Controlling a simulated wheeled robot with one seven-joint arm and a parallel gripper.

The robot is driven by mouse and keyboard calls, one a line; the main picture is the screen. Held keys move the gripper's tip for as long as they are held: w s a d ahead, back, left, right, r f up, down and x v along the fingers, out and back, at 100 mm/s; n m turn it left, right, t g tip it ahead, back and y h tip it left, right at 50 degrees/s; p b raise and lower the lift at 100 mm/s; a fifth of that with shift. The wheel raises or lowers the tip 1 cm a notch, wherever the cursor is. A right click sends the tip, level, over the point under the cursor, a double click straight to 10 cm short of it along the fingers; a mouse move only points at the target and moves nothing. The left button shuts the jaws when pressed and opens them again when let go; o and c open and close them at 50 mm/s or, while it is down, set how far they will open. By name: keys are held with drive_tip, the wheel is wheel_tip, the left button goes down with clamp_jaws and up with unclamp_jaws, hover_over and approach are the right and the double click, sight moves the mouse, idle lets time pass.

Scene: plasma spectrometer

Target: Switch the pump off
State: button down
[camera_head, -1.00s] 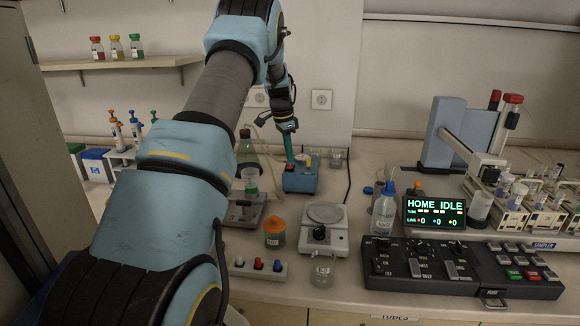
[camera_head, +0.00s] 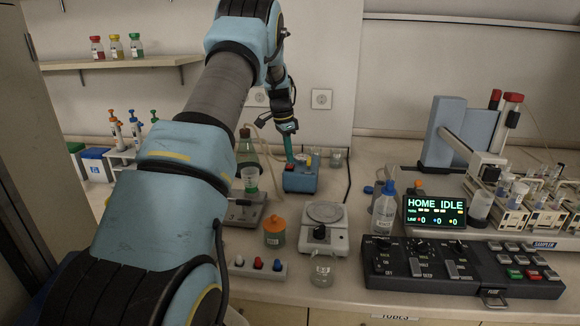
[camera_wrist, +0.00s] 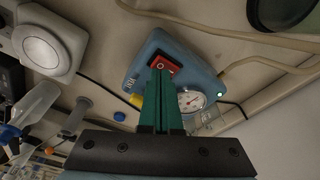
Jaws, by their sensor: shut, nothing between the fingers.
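The pump is a small blue box (camera_head: 299,180) on the bench behind the hotplate; it also fills the upper middle of the wrist view (camera_wrist: 150,50). Its top carries a red rocker switch (camera_wrist: 165,65), a round dial gauge (camera_wrist: 191,99) and a yellow knob (camera_wrist: 136,100). A small green light (camera_wrist: 219,94) glows near one edge of the pump. My gripper (camera_head: 288,160) points down over the pump, with its green fingers (camera_wrist: 161,76) shut and empty. The fingertips are at the red switch and cover part of it; I cannot tell whether they touch.
A pale hose (camera_wrist: 262,68) runs from the pump. A flask (camera_head: 247,150) stands left of it, and beakers (camera_head: 336,158) stand behind right. The hotplate (camera_head: 324,228) and an orange-capped jar (camera_head: 274,232) stand in front. A black cable lies right of the pump.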

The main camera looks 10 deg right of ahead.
sight(289, 166)
drive_tip(key=shift+f+b, duration=0.5)
drive_tip(key=shift+f, duration=0.35)
drive_tip(key=shift+r, duration=0.1)
drive_tip(key=shift+r+p, duration=2.05)
drive_tip(key=shift+r, duration=1.45)
drive_tip(key=s+a+n+b, duration=0.1)
drive_tip(key=s+a+n, duration=0.3)
drive_tip(key=s, duration=0.7)
drive_tip(key=s+a+f+n+y+b, duration=0.1)
drive_tip(key=s+a+n, duration=0.4)
drive_tip(key=s, duration=0.7)
drive_tip(key=s+a+f+n+t+b, duration=0.1)
drive_tip(key=s+a+n+b, duration=0.2)
drive_tip(key=s+a, duration=0.5)
drive_tip(key=s+n, duration=0.1)
drive_tip(key=s, duration=0.3)
drive_tip(key=shift+s+f+n+y, duration=0.15)
drive_tip(key=shift+f+n+y, duration=0.15)
drive_tip(key=shift+n, duration=0.1)
